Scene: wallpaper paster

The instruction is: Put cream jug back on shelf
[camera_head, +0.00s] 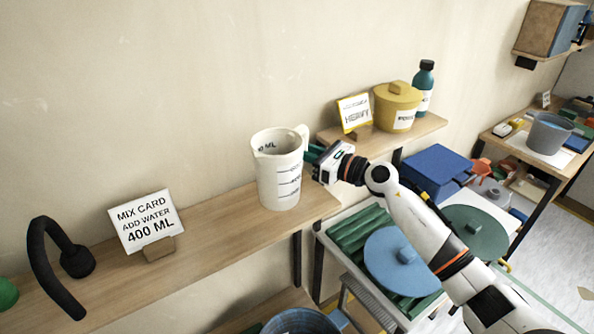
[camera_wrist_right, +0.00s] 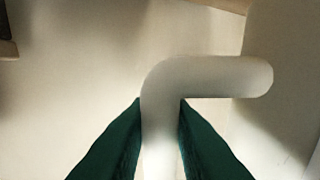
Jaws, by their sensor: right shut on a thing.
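The cream jug (camera_head: 278,172), with dark measuring marks on its side, is upright at the right end of the wooden shelf (camera_head: 215,222) in the head view. Its base appears to be at the shelf surface, but I cannot tell whether it bears fully on it. My right gripper (camera_head: 314,157) is at the jug's right side. In the right wrist view the green fingers (camera_wrist_right: 160,130) are shut on the jug's handle (camera_wrist_right: 205,78), one on each side. The jug's body (camera_wrist_right: 285,90) fills the right edge there. My left gripper is not in view.
A sign reading "MIX CARD ADD WATER 400 ML" (camera_head: 146,221) and a black curved spout (camera_head: 55,262) stand left on the shelf. A second shelf (camera_head: 428,125) holds a yellow pot (camera_head: 396,106), a teal bottle (camera_head: 424,82) and a card (camera_head: 354,112). Shelf between sign and jug is clear.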

